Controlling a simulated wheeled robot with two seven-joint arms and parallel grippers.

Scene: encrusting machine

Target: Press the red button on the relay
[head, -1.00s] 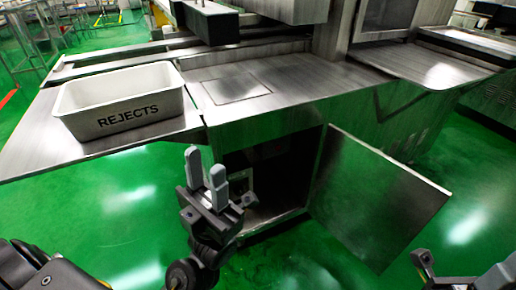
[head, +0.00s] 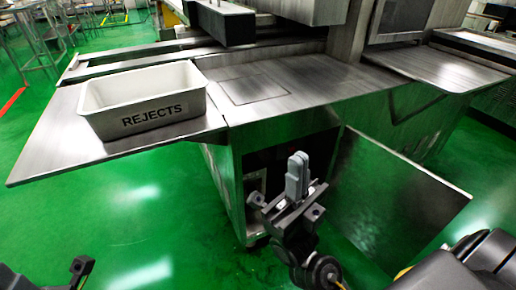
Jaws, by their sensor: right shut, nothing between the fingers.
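The open cabinet (head: 262,158) under the machine's metal top is dark inside. A small pale fitting (head: 254,184) shows at its left inner side. I cannot make out the relay or its red button clearly; the shade and my gripper cover part of the inside. My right gripper (head: 298,166) is in front of the opening, fingers pointing up in the picture, shut and empty. I cannot tell whether it touches anything. Only a small part of my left gripper (head: 82,266) shows at the bottom left edge, and its fingers cannot be judged.
The cabinet door (head: 395,195) stands open to the right of the opening, close to my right arm. A white REJECTS bin (head: 150,118) sits on the metal shelf at left. The green floor (head: 150,215) is clear at lower left.

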